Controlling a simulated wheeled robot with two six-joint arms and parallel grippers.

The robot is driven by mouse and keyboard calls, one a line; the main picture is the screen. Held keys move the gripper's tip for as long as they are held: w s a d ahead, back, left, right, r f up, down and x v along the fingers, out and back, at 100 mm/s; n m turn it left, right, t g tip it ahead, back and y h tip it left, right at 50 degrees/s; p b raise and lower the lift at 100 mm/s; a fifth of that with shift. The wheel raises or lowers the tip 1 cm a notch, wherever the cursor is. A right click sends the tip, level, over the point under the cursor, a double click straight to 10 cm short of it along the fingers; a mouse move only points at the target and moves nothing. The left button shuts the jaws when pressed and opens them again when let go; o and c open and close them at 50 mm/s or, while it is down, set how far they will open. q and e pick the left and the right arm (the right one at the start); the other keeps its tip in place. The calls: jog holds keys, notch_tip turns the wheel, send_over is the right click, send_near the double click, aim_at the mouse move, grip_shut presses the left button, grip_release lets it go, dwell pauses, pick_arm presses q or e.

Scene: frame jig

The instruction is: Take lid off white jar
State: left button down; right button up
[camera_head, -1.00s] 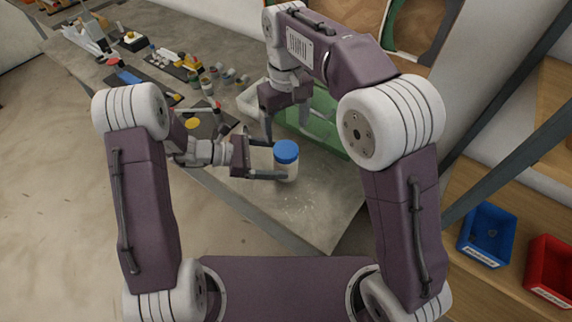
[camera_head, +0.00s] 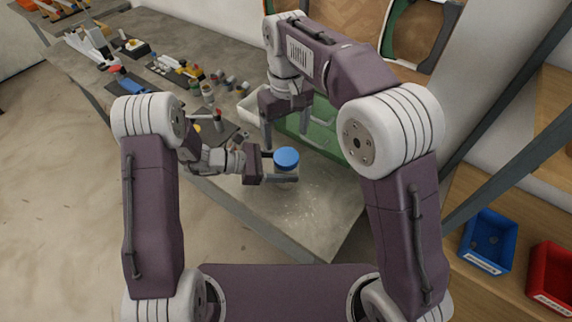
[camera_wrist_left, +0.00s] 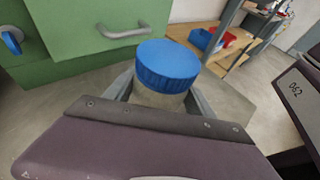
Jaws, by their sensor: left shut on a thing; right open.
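The white jar (camera_head: 287,171) stands upright on the grey workbench with its blue lid (camera_head: 286,157) on top. My left gripper (camera_head: 284,174) is shut on the jar body just below the lid. The left wrist view shows the blue lid (camera_wrist_left: 167,64) above my left fingers, and the jar body (camera_wrist_left: 157,97) between them, mostly hidden by the gripper. My right gripper (camera_head: 287,125) is open and empty, pointing down behind the jar and apart from it.
Tools and small parts crowd the bench's far left. Bare bench (camera_head: 315,205) lies in front of the jar. A blue bin (camera_head: 488,240) and a red bin (camera_head: 552,268) sit at right.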

aim_at(286, 156)
jog(key=m, duration=0.7)
jog(key=shift+m, duration=0.3)
jog(key=m, duration=1.9)
notch_tip(286, 156, down, 8)
jog(key=c, duration=1.5)
jog(key=n, duration=1.9)
jog(key=shift+r+n, duration=0.1)
jog(key=shift+n, duration=0.3)
jog(key=n, duration=1.2)
jog(key=shift+n, duration=0.3)
jog(key=n, duration=1.1)
